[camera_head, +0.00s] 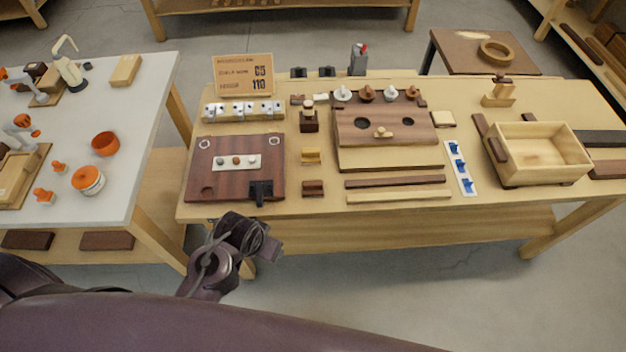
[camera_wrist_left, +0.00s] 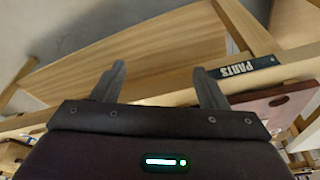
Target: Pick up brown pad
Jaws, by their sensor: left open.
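Which item is the brown pad I cannot tell for sure; a small dark brown block (camera_head: 313,188) lies on the bench near its front edge, right of the reddish-brown board (camera_head: 206,180). A tan block (camera_head: 311,156) lies behind it. My left gripper (camera_head: 256,240) is in front of the bench's front edge, left of and nearer than the small brown block, touching nothing visible. In the left wrist view its two fingers (camera_wrist_left: 161,88) are apart with nothing between them. My right gripper is not in view.
The wooden bench (camera_head: 330,213) holds a brown holed board (camera_head: 355,133), long strips (camera_head: 395,182), a white strip with blue pieces (camera_head: 460,168) and a wooden box (camera_head: 540,152). A white table (camera_head: 120,175) stands at left.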

